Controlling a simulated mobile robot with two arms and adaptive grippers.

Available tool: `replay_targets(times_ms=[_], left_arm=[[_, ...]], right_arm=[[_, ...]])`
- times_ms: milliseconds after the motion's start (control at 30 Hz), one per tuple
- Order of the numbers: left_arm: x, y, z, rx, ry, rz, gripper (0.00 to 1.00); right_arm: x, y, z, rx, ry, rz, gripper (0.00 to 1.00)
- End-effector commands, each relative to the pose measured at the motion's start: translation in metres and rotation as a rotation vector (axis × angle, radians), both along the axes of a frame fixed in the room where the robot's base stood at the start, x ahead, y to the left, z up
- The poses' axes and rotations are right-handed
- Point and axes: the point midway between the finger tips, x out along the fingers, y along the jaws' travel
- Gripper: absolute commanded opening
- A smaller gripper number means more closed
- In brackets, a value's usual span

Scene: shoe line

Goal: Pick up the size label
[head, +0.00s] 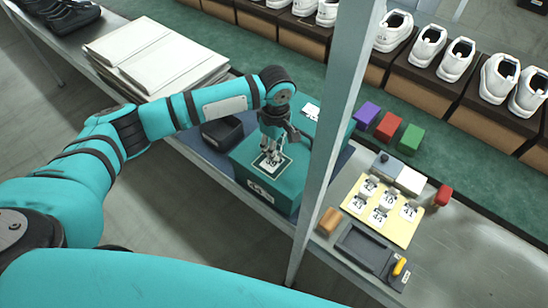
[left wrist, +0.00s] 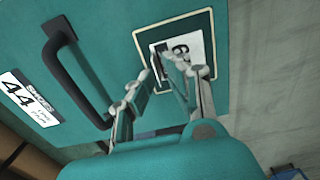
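A white size label (left wrist: 192,46) with black digits lies at a slight angle within the pale outlined square on top of the teal shoe box (head: 243,160). The label also shows in the head view (head: 267,163). My left gripper (head: 269,153) points down at it. In the left wrist view, its fingertips (left wrist: 164,56) come close together at the label's edge and cover part of it. I cannot tell whether they pinch it. More size labels (head: 389,201) sit in clips on a yellow board (head: 404,233). My right gripper is not in view.
A grey post (head: 334,125) rises just right of the box. Purple (head: 367,113), red (head: 390,126) and green (head: 411,138) blocks stand behind the yellow board. A dark tray (head: 364,250) lies in front. The box has a black handle (left wrist: 72,75) and a 44 sticker (left wrist: 30,103).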

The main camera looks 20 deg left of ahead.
Motion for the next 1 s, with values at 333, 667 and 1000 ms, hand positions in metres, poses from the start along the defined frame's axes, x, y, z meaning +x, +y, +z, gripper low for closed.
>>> replay_targets(times_ms=[333,667,1000], left_arm=[[0.000,0.000,0.001,0.000,0.000,0.000,0.00],[0.001,-0.001,0.010,-0.002,-0.002,-0.001,0.00],[-0.032,0.001,0.036,-0.002,0.002,-0.004,0.00]], right_arm=[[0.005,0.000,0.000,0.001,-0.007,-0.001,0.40],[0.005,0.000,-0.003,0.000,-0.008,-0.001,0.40],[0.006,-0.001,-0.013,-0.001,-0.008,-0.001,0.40]])
